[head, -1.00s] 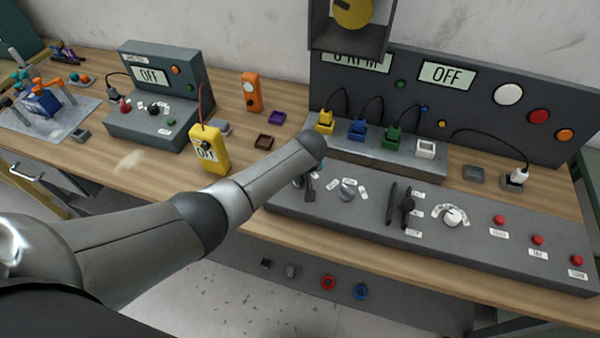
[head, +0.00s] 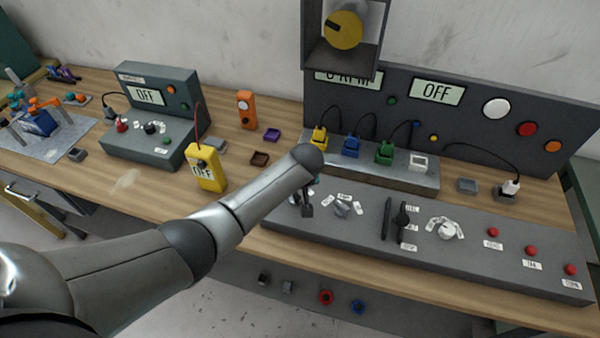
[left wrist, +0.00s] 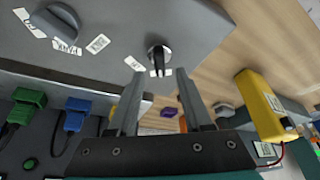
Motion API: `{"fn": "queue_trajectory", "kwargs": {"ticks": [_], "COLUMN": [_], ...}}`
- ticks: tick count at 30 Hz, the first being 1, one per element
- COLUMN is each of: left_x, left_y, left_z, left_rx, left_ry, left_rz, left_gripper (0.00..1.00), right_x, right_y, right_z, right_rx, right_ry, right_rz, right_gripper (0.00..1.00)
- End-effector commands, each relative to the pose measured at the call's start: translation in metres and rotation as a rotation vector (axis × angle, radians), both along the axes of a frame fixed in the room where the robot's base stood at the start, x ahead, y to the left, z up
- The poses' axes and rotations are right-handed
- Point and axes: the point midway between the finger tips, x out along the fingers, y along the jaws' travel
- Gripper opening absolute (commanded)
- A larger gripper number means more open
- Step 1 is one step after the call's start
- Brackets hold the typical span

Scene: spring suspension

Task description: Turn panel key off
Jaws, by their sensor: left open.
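The panel key (left wrist: 158,54) is a dark round switch with a black grip, on the grey sloped control panel (left wrist: 125,50). In the left wrist view it shows just beyond and between my left fingertips (left wrist: 159,74), with small white labels beside it. My left gripper is open, with nothing seen between its fingers. I cannot tell whether the fingers touch the key. In the head view my left gripper (head: 304,197) is over the left end of the control panel (head: 480,268), and my forearm partly hides that area. My right gripper is not in view.
A grey knob (head: 343,208), a black lever (head: 387,218), a white dial (head: 446,230) and red buttons (head: 531,251) lie along the panel to the right. Coloured plugs stand behind. A yellow meter (head: 205,170) stands on the bench to the left.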

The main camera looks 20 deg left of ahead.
Motion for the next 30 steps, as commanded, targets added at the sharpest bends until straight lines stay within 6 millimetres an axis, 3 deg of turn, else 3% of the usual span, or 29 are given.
{"fn": "queue_trajectory", "kwargs": {"ticks": [18, 24, 30], "left_x": [-0.031, -0.038, -0.041], "left_y": [-0.017, -0.021, -0.022], "left_z": [0.087, 0.106, 0.112], "left_rx": [-0.001, -0.001, -0.001], "left_ry": [-0.002, -0.001, 0.001], "left_rz": [0.0, 0.001, 0.001], "left_gripper": [0.5, 0.5, 0.5], "right_x": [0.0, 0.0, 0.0], "right_y": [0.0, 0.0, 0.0], "right_z": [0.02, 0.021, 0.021], "right_rx": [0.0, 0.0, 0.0], "right_ry": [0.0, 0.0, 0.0], "right_rz": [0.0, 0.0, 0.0], "right_gripper": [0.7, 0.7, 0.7]}}
